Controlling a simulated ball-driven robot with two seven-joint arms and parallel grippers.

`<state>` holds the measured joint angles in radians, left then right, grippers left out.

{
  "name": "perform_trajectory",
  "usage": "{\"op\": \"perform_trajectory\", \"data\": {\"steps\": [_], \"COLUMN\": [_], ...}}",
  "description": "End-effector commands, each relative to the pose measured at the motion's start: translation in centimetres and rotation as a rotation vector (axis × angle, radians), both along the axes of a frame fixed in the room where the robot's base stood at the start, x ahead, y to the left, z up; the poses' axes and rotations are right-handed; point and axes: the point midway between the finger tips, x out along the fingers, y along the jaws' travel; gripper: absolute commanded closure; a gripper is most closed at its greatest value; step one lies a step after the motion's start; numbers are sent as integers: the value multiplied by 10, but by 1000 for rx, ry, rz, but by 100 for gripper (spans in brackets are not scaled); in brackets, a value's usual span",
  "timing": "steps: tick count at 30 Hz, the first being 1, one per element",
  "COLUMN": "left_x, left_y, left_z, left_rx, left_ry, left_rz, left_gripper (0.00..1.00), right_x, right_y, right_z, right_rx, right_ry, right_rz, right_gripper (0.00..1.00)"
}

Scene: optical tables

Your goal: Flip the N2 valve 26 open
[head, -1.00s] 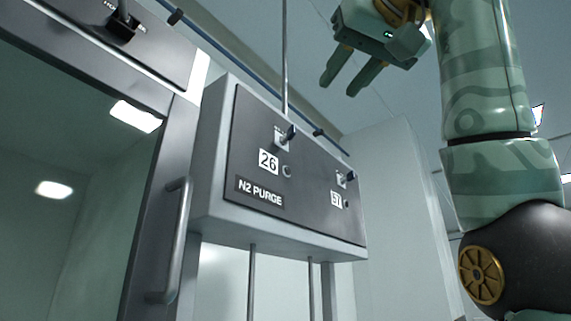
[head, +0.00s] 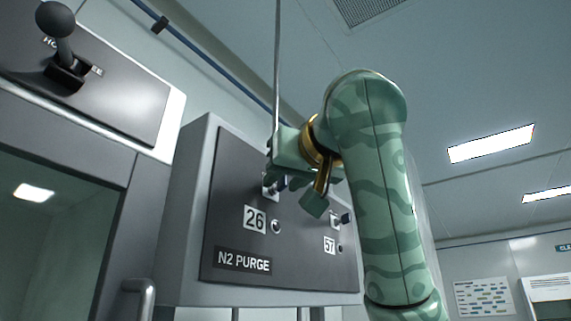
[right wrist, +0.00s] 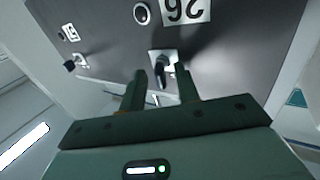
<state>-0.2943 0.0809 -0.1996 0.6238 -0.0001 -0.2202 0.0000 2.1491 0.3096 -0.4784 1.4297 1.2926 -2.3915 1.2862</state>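The N2 valve 26 is a small dark lever on a light plate above the "26" label (head: 255,219) on the grey N2 PURGE panel (head: 235,180). In the head view my right gripper (head: 284,181) is at the panel and covers most of the valve. In the right wrist view the valve 26 lever (right wrist: 161,74) shows between the two fingers of my right gripper (right wrist: 160,78). The fingers are open, with gaps visible on both sides of the lever. I cannot tell whether they touch the panel. My left gripper is not in view.
A similar valve 57 (head: 347,218) sits to the right on the same panel, close to my right gripper. A thin vertical pipe (head: 277,60) rises behind the gripper. A black-knobbed lever (head: 60,45) is on a housing at upper left. A door handle (head: 138,297) is at lower left.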

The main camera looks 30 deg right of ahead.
Motion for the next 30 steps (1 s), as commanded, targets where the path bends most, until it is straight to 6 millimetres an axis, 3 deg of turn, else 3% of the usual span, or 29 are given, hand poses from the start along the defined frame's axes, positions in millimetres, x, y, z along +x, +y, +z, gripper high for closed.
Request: {"op": "perform_trajectory", "data": {"steps": [8,12,23,30], "left_x": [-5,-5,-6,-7], "left_y": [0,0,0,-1], "left_z": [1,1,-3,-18], "left_rx": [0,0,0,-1], "left_ry": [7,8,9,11], "left_rz": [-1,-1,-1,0], "left_gripper": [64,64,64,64], "right_x": [3,3,2,1], "right_y": [0,0,-1,-6], "right_z": [-1,-1,-2,-4], "right_rx": [0,0,2,2], "right_ry": [0,0,0,-1], "right_rz": [0,0,24,139], "right_gripper": [68,100,100,100]}}
